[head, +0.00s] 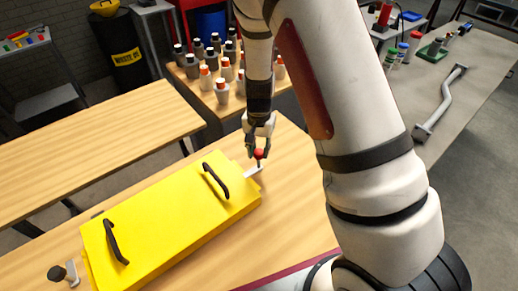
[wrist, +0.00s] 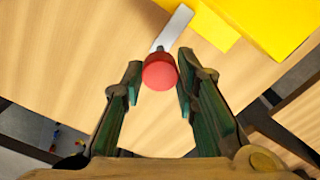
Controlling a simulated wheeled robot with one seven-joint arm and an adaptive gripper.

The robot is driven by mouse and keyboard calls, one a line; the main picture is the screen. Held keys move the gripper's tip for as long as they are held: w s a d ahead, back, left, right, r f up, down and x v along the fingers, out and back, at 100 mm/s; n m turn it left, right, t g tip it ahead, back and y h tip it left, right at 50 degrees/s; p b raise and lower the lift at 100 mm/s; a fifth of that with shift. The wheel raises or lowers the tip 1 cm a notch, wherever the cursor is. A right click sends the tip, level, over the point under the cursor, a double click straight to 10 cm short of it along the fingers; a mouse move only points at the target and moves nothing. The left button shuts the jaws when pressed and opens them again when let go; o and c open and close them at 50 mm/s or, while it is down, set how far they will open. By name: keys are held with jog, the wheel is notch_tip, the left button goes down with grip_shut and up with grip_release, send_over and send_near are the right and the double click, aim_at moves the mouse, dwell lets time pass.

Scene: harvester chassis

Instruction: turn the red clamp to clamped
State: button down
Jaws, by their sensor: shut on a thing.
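The red clamp's round knob (head: 259,154) is at the far right end of the yellow cover (head: 165,222), on the wooden table. Its flat metal arm (head: 252,169) lies by the cover's edge. In the wrist view the red knob (wrist: 159,75) sits between my two fingertips, with the metal arm (wrist: 174,27) running up towards the yellow cover (wrist: 270,22). My gripper (head: 259,148) comes down from above and is shut on the red knob. The clamp's pivot is hard to make out.
The cover has two black handles (head: 215,180). Another clamp, with a black knob (head: 57,272), is at the near left corner. Several bottles (head: 221,91) stand on a table behind my gripper. A grey bench (head: 465,100) with a bent metal pipe is at right. The left table (head: 85,155) is bare.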

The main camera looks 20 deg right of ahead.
dwell(0.4)
jog(key=c, duration=1.2)
grip_release()
jog(key=shift+c, duration=0.2)
notch_tip(320, 180, up, 12)
